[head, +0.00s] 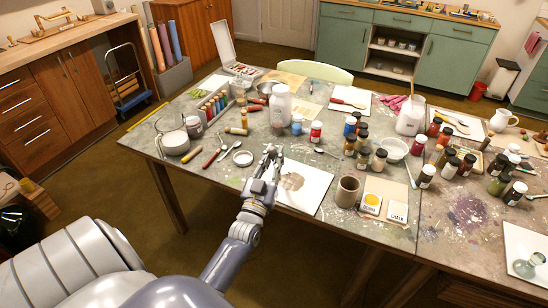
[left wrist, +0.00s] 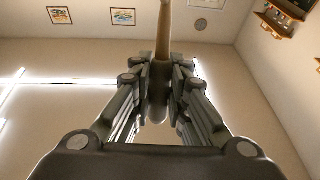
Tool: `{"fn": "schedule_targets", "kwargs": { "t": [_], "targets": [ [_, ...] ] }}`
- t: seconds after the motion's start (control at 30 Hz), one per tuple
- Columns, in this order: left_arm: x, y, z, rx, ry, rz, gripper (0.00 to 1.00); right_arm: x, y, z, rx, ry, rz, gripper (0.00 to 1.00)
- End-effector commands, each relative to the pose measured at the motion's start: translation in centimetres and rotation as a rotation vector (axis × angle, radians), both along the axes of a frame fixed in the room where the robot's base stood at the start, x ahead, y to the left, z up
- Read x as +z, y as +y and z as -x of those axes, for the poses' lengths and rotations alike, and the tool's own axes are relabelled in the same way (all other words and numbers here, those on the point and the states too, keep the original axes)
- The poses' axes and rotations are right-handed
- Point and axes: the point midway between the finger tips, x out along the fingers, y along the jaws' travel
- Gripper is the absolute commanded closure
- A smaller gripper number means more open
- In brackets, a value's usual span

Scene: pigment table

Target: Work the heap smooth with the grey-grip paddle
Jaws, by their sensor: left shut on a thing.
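The heap (head: 291,181) is a flat grey-brown patch on a white slab (head: 312,200) near the front edge of the table. My left gripper (head: 270,153) is just left of the slab, close to the heap. In the left wrist view my left gripper (left wrist: 158,85) is shut on the paddle. The paddle's dark grip (left wrist: 158,100) is between the fingers, and its pale wooden shaft (left wrist: 163,35) runs up out of the picture. In the head view the paddle is hard to make out against the gripper. My right gripper is not in view.
A round lid (head: 243,158) and red-handled tools (head: 213,157) lie to the left. Jars and small bottles crowd the table (head: 240,185) behind.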

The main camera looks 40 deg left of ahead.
Motion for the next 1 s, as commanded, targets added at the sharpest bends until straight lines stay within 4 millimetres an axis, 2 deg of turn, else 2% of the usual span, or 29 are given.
{"fn": "schedule_targets", "kwargs": {
  "t": [0.07, 0.47, 0.8, 1.0],
  "targets": [
    [1.0, 0.0, 0.0, 0.000, 0.000, 0.000, 0.99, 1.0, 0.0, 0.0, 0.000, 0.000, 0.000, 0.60],
    [1.2, 0.0, 0.0, 0.000, -0.001, 0.000, 0.99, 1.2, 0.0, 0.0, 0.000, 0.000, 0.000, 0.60],
    [4.1, 0.0, 0.0, 0.001, 0.000, 0.001, 0.99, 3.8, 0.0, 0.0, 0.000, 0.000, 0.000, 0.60],
    [3.9, 0.0, 0.0, 0.000, 0.000, 0.001, 0.99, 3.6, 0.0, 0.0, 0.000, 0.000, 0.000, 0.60]
  ]
}}
